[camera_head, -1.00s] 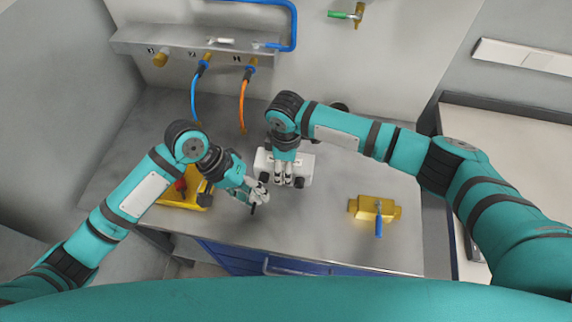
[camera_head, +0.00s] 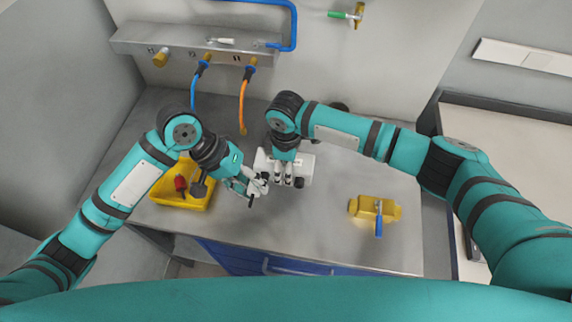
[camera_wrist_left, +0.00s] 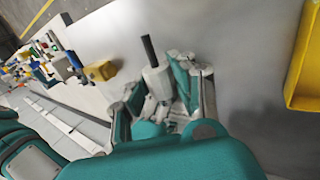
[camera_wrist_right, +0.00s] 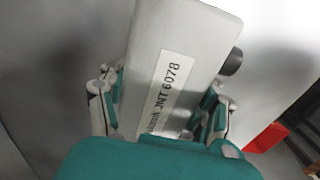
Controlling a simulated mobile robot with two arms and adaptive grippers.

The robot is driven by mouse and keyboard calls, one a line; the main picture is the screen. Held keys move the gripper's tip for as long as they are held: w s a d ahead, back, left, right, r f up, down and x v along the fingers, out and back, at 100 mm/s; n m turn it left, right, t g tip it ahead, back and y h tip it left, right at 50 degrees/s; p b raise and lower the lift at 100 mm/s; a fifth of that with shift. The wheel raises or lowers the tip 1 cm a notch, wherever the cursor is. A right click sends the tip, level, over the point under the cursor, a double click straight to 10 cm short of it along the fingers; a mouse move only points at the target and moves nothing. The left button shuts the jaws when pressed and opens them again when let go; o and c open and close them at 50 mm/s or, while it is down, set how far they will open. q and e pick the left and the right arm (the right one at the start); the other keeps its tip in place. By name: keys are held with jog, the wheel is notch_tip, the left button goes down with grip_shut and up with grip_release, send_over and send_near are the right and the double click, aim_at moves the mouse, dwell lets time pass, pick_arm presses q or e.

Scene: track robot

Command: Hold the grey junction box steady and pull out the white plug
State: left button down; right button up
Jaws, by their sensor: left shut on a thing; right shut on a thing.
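The grey junction box (camera_head: 305,166) looks pale and lies on the bench, its label reading "JNT 6078" in the right wrist view (camera_wrist_right: 200,40). My right gripper (camera_head: 289,181) comes down from above, shut on the box with a finger on either side. My left gripper (camera_head: 257,187) is shut on the white plug (camera_wrist_left: 157,80), left of the box in the head view. The plug has a black stub at its end. In the left wrist view the plug stands clear of the box. In the head view the fingers mostly hide it.
A yellow tray (camera_head: 204,203) with a red item (camera_head: 181,185) sits left, near my left arm. A brass valve with a blue handle (camera_head: 379,224) stands right. Blue and orange hoses (camera_head: 242,104) hang from the rear rail. The bench between box and valve is clear.

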jog(key=o, duration=1.4)
notch_tip(320, 180, up, 12)
